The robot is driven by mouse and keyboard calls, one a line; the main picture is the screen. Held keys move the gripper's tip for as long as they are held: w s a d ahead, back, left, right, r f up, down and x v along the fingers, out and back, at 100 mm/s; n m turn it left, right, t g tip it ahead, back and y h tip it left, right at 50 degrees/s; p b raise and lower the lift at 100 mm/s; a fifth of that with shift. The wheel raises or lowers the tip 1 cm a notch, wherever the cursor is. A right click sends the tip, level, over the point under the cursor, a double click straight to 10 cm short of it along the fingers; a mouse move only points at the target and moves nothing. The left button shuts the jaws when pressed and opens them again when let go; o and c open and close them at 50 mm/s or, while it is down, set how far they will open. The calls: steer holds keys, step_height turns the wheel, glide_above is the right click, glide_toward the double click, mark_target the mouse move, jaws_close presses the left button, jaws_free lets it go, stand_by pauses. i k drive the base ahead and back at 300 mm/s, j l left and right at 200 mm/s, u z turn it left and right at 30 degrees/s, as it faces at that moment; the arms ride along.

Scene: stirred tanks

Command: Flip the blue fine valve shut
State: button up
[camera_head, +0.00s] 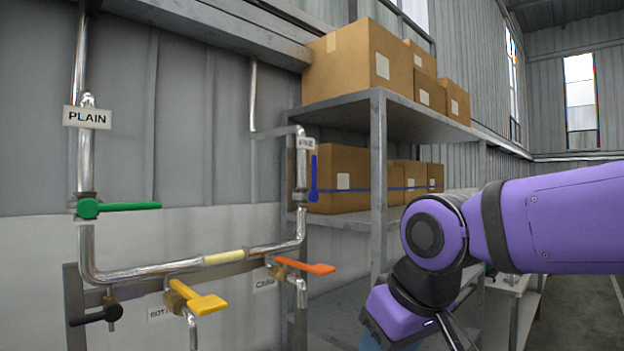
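The handle stands upright, in line with that pipe. Its valve body is mostly hidden at this angle. My purple arm reaches in from the right and bends down at the bottom, to the right of the blue handle and well apart from it. My gripper's fingertips do not show; the arm runs out of the bottom edge.
A green handle (125,207) lies level under the PLAIN sign (87,117). Yellow (200,298), orange (308,266) and black (92,316) handles sit lower on the pipework. A metal shelf (379,180) with cardboard boxes (357,62) stands right of the blue handle.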

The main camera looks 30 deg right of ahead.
mark_target(314, 175)
steer(key=k+l, duration=0.2)
steer(key=l, duration=0.15)
steer(key=k+l+u, duration=0.1)
steer(key=k+l, duration=0.15)
steer(key=l+u, duration=0.25)
steer(key=l, duration=1.4)
steer(key=i+l+u, duration=0.15)
steer(key=i+l, duration=0.65)
steer(key=l, duration=0.15)
